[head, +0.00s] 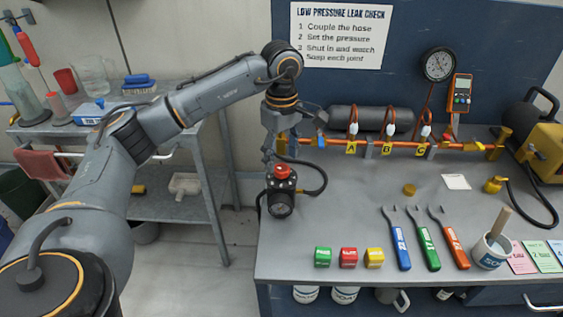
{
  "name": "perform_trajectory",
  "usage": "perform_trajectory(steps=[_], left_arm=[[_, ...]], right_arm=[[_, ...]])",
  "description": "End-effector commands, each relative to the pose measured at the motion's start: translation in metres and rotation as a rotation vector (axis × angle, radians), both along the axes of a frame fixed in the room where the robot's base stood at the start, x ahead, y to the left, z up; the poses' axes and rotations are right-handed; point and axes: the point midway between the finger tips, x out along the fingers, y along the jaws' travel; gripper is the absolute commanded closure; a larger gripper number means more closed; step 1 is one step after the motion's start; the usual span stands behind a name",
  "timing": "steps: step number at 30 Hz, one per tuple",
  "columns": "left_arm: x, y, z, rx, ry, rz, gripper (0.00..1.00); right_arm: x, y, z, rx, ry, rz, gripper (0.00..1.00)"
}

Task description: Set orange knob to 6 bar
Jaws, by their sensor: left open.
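The orange-red knob (283,171) sits on top of a black regulator (281,187) at the left end of the bench. The regulator's round gauge (281,205) faces forward; its reading is too small to tell. My left gripper (277,153) points down just above and slightly behind the knob, with its fingers open. It holds nothing, and I cannot tell whether a fingertip touches the knob. My right gripper is not in view.
A black hose curves right of the regulator. Behind stands a copper pipe (437,149) with tags A, B, C. Green (323,257), red (348,257) and yellow (374,258) blocks and several wrenches lie in front. A side cart (190,150) stands left.

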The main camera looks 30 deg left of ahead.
Motion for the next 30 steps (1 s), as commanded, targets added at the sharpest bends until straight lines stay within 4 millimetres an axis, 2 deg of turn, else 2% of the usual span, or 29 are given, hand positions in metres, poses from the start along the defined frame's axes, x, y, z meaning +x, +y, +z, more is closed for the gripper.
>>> perform_trajectory(steps=[3, 9, 16, 30], left_arm=[[0.001, 0.0, 0.03, -0.001, -0.006, 0.001, 0.4], [0.001, 0.0, 0.074, -0.001, -0.005, 0.0, 0.4], [0.001, 0.0, 0.09, 0.001, -0.002, 0.001, 0.4], [0.0, 0.0, 0.093, 0.0, 0.0, 0.001, 0.4]], right_arm=[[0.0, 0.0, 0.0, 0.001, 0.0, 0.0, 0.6], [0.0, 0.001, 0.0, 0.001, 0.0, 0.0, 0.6], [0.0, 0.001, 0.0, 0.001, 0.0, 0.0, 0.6], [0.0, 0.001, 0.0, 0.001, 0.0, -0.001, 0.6]])
